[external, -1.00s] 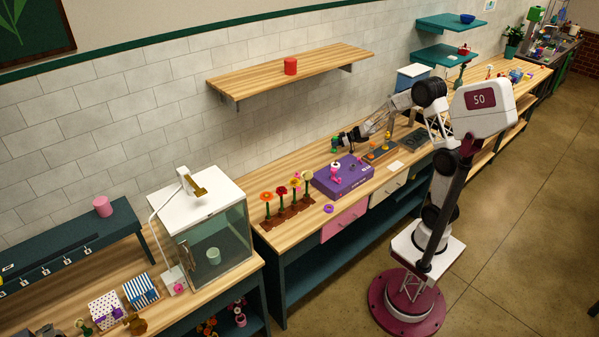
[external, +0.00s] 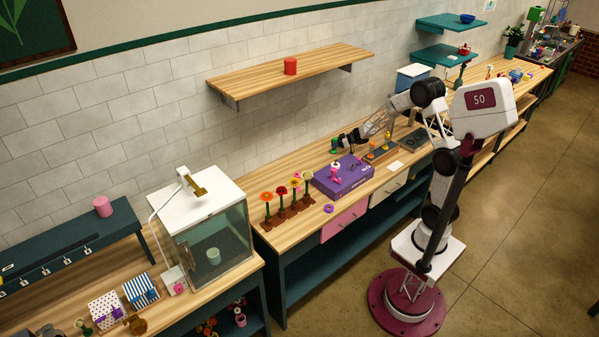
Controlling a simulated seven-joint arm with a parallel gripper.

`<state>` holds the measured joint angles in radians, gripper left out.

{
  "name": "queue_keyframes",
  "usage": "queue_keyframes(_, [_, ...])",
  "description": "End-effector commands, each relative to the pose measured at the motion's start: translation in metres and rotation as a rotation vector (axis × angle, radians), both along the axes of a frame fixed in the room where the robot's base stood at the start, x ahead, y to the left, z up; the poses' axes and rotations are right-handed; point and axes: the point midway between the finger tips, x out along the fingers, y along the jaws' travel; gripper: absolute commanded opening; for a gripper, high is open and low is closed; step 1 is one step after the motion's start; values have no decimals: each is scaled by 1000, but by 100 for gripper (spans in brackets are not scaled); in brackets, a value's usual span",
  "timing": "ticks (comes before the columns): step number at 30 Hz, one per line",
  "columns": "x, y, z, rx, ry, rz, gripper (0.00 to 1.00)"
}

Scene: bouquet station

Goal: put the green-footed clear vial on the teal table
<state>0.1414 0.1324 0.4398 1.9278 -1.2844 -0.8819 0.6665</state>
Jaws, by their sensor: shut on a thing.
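My gripper (external: 346,141) is low over the back of the wooden bench, behind the purple box. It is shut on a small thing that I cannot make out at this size. A small green piece (external: 335,146) shows right beside the fingertips; I cannot tell whether it is the vial's green foot. The vial's clear body cannot be made out.
The purple box (external: 345,178) bears a small white and pink item. Several flowers stand in a brown rack (external: 287,218). A glass-fronted cabinet (external: 205,235) stands between this bench and the teal table.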

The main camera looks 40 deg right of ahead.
Motion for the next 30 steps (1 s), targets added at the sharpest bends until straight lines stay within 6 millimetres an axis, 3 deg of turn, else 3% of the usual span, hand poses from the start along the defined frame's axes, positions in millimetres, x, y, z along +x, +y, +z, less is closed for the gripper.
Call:
queue_keyframes(2, [-1,0,-5,0,5,1,0])
queue_keyframes(3, [-1,0,-6,0,7,0,36])
queue_keyframes(7, [-1,0,-8,-1,9,1,56])
queue_keyframes(19, [-2,0,-8,-1,13,1,57])
queue_keyframes(24, [-3,0,4,-2,11,0,57])
queue_keyframes(30, [-19,-18,16,-1,8,-2,57])
